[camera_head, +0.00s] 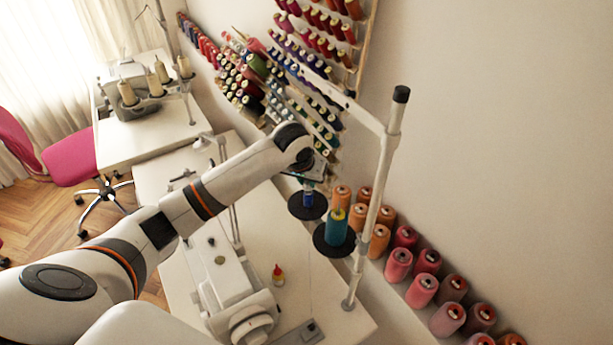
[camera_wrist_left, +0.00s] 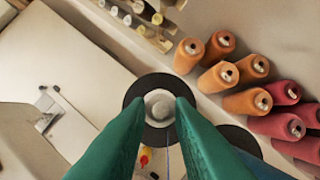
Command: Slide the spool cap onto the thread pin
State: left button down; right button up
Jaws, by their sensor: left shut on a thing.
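My left gripper (camera_head: 309,186) reaches over the thread stand at the back of the sewing table, just above a black spool disc (camera_head: 297,208). In the left wrist view its two green fingers (camera_wrist_left: 160,108) close on a small pale grey round piece, which looks like the spool cap (camera_wrist_left: 158,103). This piece lies over the middle of the black disc (camera_wrist_left: 132,96). The thread pin is hidden beneath the cap and fingers, so I cannot tell whether the cap touches it. A teal spool (camera_head: 337,226) stands on the neighbouring black disc (camera_head: 326,249). My right gripper is not in view.
The white stand pole (camera_head: 372,200) rises close to the right of my left gripper. Orange and red thread cones (camera_head: 398,264) line the wall side. A thread rack (camera_head: 290,95) is behind. A white sewing machine (camera_head: 222,268) and a small red-capped bottle (camera_head: 278,275) are in front.

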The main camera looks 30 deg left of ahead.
pick_arm(q)
jog(key=shift+f, duration=0.65)
jog(key=c, duration=1.2)
grip_release()
jog(key=b+v, duration=0.2)
jog(key=v, duration=1)
jog(key=shift+b, duration=0.4)
